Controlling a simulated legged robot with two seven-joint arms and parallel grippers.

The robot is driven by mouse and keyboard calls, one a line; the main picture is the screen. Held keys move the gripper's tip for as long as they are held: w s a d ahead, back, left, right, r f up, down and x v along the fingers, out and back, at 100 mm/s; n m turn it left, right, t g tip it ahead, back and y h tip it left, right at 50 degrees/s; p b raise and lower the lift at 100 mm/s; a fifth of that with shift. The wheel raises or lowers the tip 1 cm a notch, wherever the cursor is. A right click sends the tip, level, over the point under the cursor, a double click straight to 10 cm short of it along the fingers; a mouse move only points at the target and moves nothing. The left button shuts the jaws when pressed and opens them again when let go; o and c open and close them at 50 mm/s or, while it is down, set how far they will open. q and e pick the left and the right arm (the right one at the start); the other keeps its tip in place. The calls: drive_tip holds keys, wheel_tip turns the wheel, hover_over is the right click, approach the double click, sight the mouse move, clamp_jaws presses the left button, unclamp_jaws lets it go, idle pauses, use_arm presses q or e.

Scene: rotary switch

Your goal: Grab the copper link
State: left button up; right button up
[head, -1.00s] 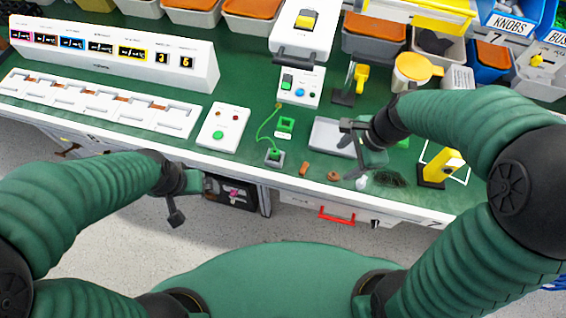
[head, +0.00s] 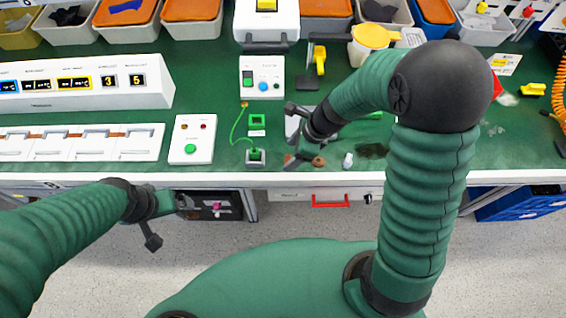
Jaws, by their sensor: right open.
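A small elongated copper-coloured piece, which looks like the copper link (head: 287,158), lies on the green bench top near its front edge, partly hidden by my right gripper's lower finger. A rounder copper-brown piece (head: 318,161) lies just to its right. My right gripper (head: 289,137) is open and empty, its fingers spread, over the bench at the copper pieces; whether it touches them I cannot tell. My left gripper (head: 172,224) hangs in front of the bench, away from the pieces; its fingers look spread with nothing between them.
A green-topped block (head: 255,158) with a green cord, a white button box (head: 192,140) and a small white bottle (head: 348,160) stand nearby. Bins line the back.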

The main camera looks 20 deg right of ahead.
drive_tip(key=shift+s+a+f+b, duration=0.1)
drive_tip(key=shift+a+f+b, duration=0.1)
drive_tip(key=shift+f, duration=0.4)
drive_tip(key=shift+s+a+f+b, duration=0.1)
drive_tip(key=shift+a+f, duration=0.05)
drive_tip(key=shift+f, duration=0.4)
drive_tip(key=shift+w+d+f, duration=0.15)
drive_tip(key=shift+d+f, duration=0.1)
drive_tip(key=shift+f, duration=0.2)
drive_tip(key=shift+w+d+f, duration=0.15)
drive_tip(key=shift+d+f, duration=0.05)
drive_tip(key=shift+f, duration=0.25)
drive_tip(key=shift+d, duration=0.3)
drive_tip(key=shift+a, duration=0.4)
drive_tip(key=c, duration=0.4)
drive_tip(key=shift+a+r, duration=0.1)
drive_tip(key=shift+a, duration=0.15)
drive_tip(key=c, duration=0.5)
drive_tip(key=shift+d, duration=0.15)
drive_tip(key=c, duration=0.5)
use_arm(q)
drive_tip(key=shift+d+f, duration=0.5)
drive_tip(key=shift+d, duration=0.4)
use_arm(e)
drive_tip(key=shift+d, duration=0.25)
